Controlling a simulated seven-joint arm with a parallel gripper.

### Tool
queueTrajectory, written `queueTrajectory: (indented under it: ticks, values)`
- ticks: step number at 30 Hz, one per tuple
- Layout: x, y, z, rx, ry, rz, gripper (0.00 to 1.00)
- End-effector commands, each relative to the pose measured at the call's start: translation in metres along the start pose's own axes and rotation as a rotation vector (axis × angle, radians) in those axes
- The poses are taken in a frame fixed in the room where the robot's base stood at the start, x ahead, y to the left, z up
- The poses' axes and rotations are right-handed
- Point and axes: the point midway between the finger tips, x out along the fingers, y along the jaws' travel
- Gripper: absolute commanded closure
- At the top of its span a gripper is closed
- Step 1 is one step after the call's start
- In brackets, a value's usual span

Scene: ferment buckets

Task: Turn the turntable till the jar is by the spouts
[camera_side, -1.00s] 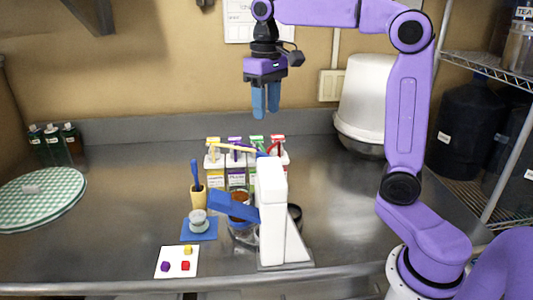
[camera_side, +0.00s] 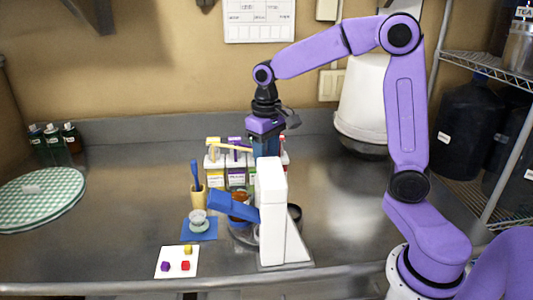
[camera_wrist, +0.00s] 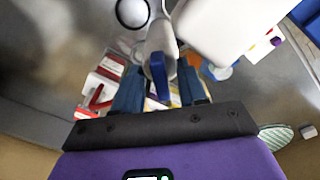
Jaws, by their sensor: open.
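My gripper (camera_side: 265,146) is low behind the white stand, pointing down, its blue fingers apart. In the wrist view the open fingers (camera_wrist: 160,92) are on either side of a blue upright piece (camera_wrist: 158,75); I cannot tell if they touch it. A jar with reddish-brown contents (camera_side: 240,198) stands left of the white stand, partly hidden by a blue arm. The turntable is mostly hidden behind the stand, so I cannot make it out clearly. The buckets with coloured spouts (camera_side: 238,178) stand in a row behind the jar, partly covered by the gripper.
The white stand (camera_side: 271,210) with its blue arm (camera_side: 233,207) blocks the side view. A cup (camera_side: 198,217) on a blue mat, a yellow holder (camera_side: 198,200) and a white card with coloured cubes (camera_side: 177,262) are left.

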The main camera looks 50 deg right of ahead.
Motion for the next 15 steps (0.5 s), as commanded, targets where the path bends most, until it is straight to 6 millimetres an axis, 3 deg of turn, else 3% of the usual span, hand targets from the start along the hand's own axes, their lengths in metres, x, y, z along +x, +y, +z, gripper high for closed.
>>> queueTrajectory:
  ticks: [5,8,9,15]
  values:
    - [-0.0002,0.0,0.0,0.0,0.0,0.0,0.62]
    - [-0.0003,0.0,0.0,0.0,0.0,0.0,0.94]
    - [-0.0003,0.0,0.0,0.0,0.0,0.0,1.0]
    - [-0.0005,0.0,0.0,0.001,0.0,0.0,1.0]
